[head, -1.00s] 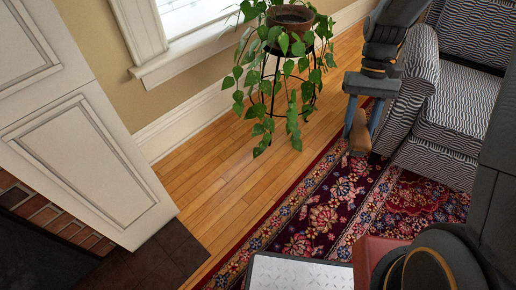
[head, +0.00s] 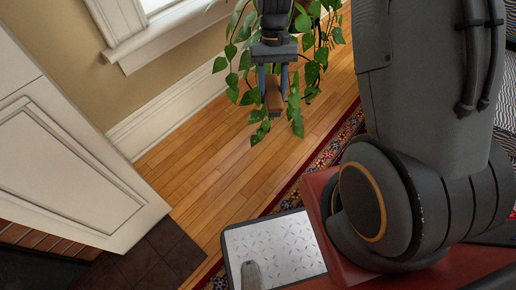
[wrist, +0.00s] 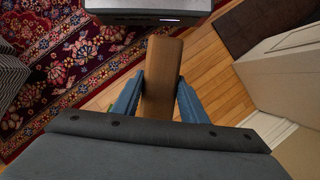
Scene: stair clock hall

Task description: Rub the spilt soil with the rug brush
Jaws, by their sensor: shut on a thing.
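My gripper (head: 274,72) is shut on the rug brush (head: 273,98), a brown wooden block held between blue fingers. It hangs in the air in front of the plant in the head view. In the wrist view the brush (wrist: 160,78) stands out between the fingertips of my gripper (wrist: 158,88), with wood floor and rug below it. The bristles are hidden. I cannot make out any spilt soil in either current view.
A leafy potted plant (head: 316,66) stands behind my gripper by the window wall. A red patterned rug (wrist: 62,55) borders bare wood floor (head: 205,165). A white panelled surround (head: 75,180) with dark hearth tiles (head: 160,258) is at left.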

